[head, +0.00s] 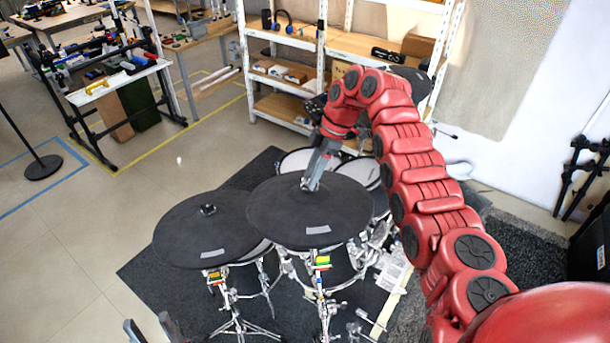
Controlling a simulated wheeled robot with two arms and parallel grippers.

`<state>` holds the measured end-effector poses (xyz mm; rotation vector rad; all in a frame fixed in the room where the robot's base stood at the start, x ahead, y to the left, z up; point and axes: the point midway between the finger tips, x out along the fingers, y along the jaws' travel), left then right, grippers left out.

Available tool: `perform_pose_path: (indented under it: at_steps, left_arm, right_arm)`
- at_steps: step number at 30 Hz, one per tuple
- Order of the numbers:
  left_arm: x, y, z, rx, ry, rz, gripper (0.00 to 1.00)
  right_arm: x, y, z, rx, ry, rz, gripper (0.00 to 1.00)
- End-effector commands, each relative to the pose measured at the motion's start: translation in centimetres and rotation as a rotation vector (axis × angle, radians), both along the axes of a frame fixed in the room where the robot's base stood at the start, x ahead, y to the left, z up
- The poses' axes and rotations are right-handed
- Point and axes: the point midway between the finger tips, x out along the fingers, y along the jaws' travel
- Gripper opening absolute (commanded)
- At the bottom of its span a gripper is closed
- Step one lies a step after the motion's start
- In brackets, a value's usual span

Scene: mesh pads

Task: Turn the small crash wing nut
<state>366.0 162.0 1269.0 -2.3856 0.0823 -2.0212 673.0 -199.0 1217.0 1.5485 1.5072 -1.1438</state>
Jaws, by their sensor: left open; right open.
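Two round black cymbal pads stand on chrome stands: a left pad (180,238) and a central pad (285,218). I cannot tell for sure which is the small crash. A small dark wing nut (208,209) shows at the middle of the left pad, with no gripper near it. My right gripper (309,186) points down at the middle of the central pad, its open fingertips at the centre fitting. The fingers hide the nut there, and I cannot tell whether they touch it. My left gripper (147,320) is open and empty at the bottom edge, left of the stands.
Pale drum pads (297,160) sit behind the central pad. Another dark pad (408,78) is partly hidden behind my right arm. White shelving (283,42) and a workbench (117,80) stand at the back.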

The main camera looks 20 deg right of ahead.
Motion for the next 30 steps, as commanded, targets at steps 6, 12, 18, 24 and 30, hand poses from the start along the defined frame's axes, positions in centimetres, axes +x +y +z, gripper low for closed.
perform_pose_path:
  at_steps: [6, 12, 18, 24, 30]
  left_arm:
    - [0.0, 0.0, 0.0, 0.0, 0.0, 0.0, 0.5]
    - [0.0, 0.0, 0.0, 0.0, 0.0, 0.0, 0.5]
    - [0.0, 0.0, 0.0, 0.0, 0.0, 0.0, 0.5]
    - [0.0, 0.0, -0.3, 0.0, 0.0, 0.0, 0.5]
    - [0.0, 0.0, -1.4, 0.0, 0.0, 0.0, 0.5]
  right_arm:
    - [0.0, 0.1, 0.1, -0.001, 0.0, 0.0, 0.25]
    - [0.0, 0.1, 0.1, -0.001, 0.0, 0.0, 0.0]
    - [0.0, 0.1, 0.1, 0.0, 0.0, 0.001, 0.0]
    - [0.0, 0.1, 0.0, -0.002, -0.001, -0.016, 0.0]
    - [0.0, 0.0, -0.1, -0.009, -0.003, -0.089, 0.0]
